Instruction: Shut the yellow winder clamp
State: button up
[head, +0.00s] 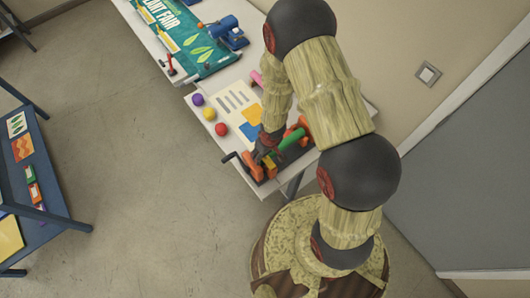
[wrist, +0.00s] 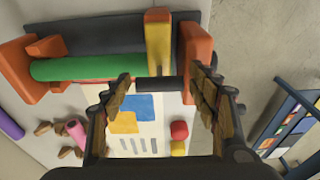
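The winder has orange end blocks (wrist: 196,60), a dark base (wrist: 95,38) and a green roll (wrist: 88,67). The yellow clamp (wrist: 158,40) is a bar beside the right end of the roll in the wrist view. A short dark crossbar (wrist: 158,84) shows at its near end, between my fingertips. In the head view the yellow clamp (head: 269,163) is partly hidden by my gripper (head: 265,150). In the wrist view my gripper (wrist: 160,82) is open, with a finger on either side of the crossbar. I cannot tell whether either finger touches it.
The winder stands at the near edge of a pale table (head: 222,152). A printed sheet (head: 240,108) and purple, yellow and red balls (head: 221,129) lie beyond it. A blue shelf (head: 40,190) stands left across open floor.

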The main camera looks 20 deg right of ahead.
jog(key=shift+o, duration=1.2)
jog(key=shift+s, duration=0.1)
jog(key=shift+s+d+r, duration=0.1)
jog(key=shift+s+r, duration=0.05)
jog(key=shift+r, duration=1.05)
jog(key=shift+s+d+r, duration=0.1)
jog(key=shift+s+r, duration=0.1)
jog(key=shift+r, duration=1.05)
jog(key=shift+s+d+r, duration=0.1)
jog(key=shift+s+r, duration=0.05)
jog(key=shift+r, duration=1.05)
jog(key=shift+a, duration=0.1)
